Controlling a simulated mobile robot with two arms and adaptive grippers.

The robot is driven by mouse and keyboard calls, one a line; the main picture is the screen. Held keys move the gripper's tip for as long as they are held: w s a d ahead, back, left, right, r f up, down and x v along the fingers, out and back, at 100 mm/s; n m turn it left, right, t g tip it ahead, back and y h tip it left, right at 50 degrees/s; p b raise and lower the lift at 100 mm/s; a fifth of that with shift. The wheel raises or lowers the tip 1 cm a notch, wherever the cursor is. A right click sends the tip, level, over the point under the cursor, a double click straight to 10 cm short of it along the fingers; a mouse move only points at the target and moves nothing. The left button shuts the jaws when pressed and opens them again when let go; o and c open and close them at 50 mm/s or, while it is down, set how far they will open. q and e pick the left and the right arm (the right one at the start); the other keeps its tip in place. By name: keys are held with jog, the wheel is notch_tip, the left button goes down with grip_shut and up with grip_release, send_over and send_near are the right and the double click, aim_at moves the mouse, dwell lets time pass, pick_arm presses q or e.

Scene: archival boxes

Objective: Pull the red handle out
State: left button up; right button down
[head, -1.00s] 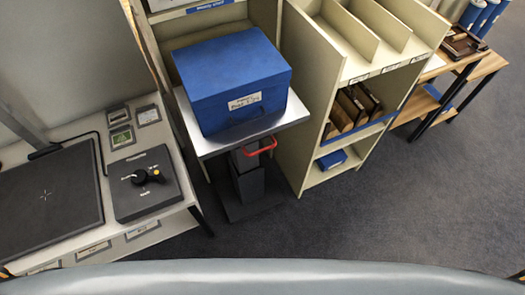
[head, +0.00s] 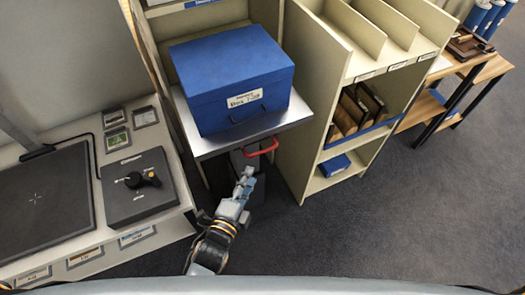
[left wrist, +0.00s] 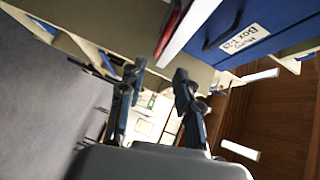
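The red handle (head: 262,148) sticks out under the front edge of the grey metal platform (head: 245,136). A blue archival box (head: 232,80) with a white label stands on that platform. My left gripper (head: 246,176) is just below the handle in the head view, apart from it. In the left wrist view my left gripper (left wrist: 160,80) has its two fingers spread with nothing between them. The red handle (left wrist: 168,32) shows there above the fingers, beside the platform edge. The blue box (left wrist: 240,30) is at upper right. My right gripper is not in view.
A desk with a black control box (head: 138,186) and a dark flat pad (head: 45,200) stands at left. A cream shelf unit (head: 300,110) with folders rises right of the platform. A wooden table (head: 455,90) is farther right. Grey floor (head: 380,220) is free at lower right.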

aim_at(262, 151)
pick_arm(q)
jog(key=x, duration=1.1)
jog(key=shift+w, duration=0.2)
grip_shut()
